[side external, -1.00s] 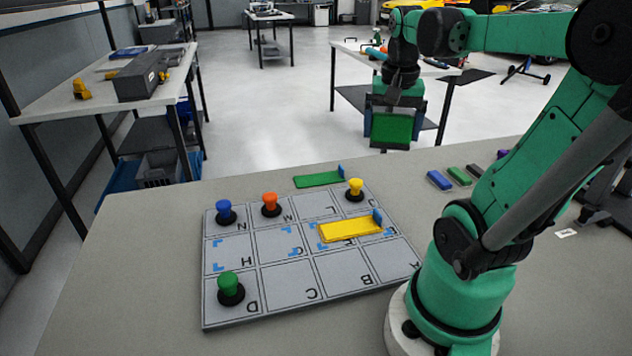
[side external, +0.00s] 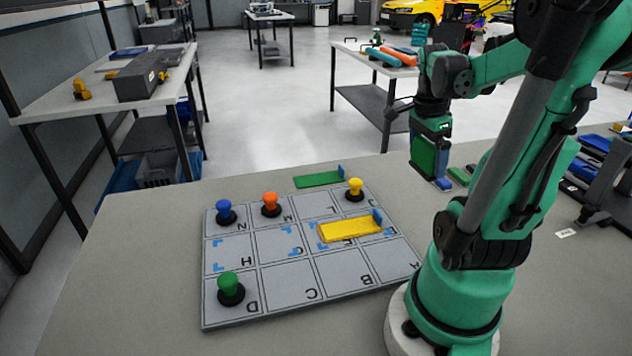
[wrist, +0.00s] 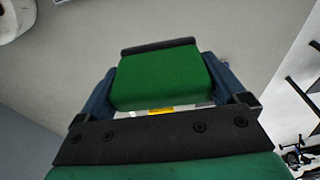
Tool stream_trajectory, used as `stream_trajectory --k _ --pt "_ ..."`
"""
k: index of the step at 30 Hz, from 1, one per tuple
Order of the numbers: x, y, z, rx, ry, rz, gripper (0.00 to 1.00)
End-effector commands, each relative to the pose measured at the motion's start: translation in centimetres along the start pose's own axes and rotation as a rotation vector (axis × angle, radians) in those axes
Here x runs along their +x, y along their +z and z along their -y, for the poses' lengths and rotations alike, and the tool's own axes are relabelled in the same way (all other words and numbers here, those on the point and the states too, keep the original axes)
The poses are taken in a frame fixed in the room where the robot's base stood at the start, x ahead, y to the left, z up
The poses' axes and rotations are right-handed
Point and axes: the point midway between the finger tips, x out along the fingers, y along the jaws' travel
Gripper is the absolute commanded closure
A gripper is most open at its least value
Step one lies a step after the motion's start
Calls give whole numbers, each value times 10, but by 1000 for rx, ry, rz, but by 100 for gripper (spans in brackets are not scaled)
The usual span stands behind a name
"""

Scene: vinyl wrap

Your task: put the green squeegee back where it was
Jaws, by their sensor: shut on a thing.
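My gripper (side external: 432,160) is shut on the green squeegee (side external: 422,156), which hangs upright below the wrist, above the right back part of the table. In the wrist view, the green squeegee (wrist: 158,76) fills the space between the two blue fingers of my gripper (wrist: 160,88), with a dark strip along its far edge. It is apart from the lettered board (side external: 310,292). A flat green piece with a blue upright end (side external: 316,180) lies on the table just behind the board.
Blue, orange, yellow and green knobs stand on the board. A yellow flat piece (side external: 346,230) with a blue end lies across its cells. A blue block (side external: 443,184) and a small green block (side external: 458,176) lie near my gripper. The table's front left is clear.

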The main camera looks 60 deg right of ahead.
Motion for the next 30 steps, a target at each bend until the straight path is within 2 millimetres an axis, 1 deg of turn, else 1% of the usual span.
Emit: stream_trajectory --k 1,3,9,12,17,25,30 --pt "10 1 1 -1 0 0 75" --pt "23 4 0 -1 0 0 75" --pt "54 8 0 -2 0 0 75" --pt "63 10 1 -2 0 0 75" --pt "70 11 1 -2 0 0 75" --pt "98 15 1 -2 0 0 75" --pt "107 17 0 -2 0 0 75"
